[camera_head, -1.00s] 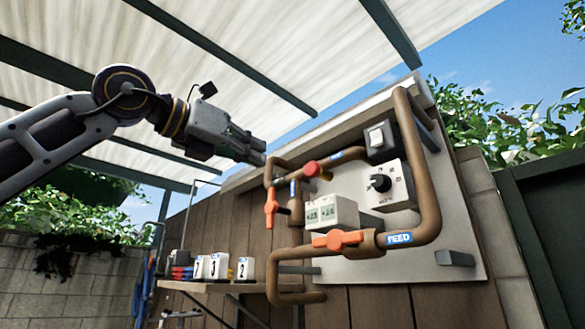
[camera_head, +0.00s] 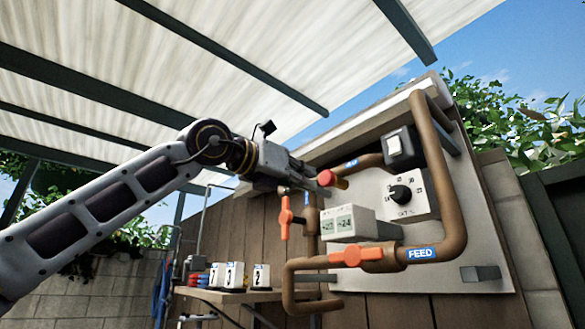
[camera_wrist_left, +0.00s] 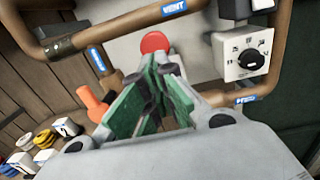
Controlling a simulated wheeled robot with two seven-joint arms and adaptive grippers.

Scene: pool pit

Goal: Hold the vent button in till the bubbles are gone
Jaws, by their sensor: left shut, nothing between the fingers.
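The red round vent button (camera_head: 326,178) sits on the brown pipework of the wall panel. It also shows in the wrist view as a red disc (camera_wrist_left: 155,42), beside a pipe with a blue VENT label. My left gripper (camera_head: 312,184) comes in from the left with its fingertips close to the button's left side. Its green-padded fingers (camera_wrist_left: 158,82) are shut and empty, below the button in the wrist picture. I cannot tell whether the tips touch it. No bubbles can be made out. My right gripper is out of view.
Orange valve handles (camera_head: 286,217) and (camera_head: 349,257) stick out from the pipes near the gripper. A white display box (camera_head: 347,225), a dial (camera_head: 401,193) and a switch (camera_head: 399,147) are to the right. A shelf with numbered containers (camera_head: 234,275) is below left.

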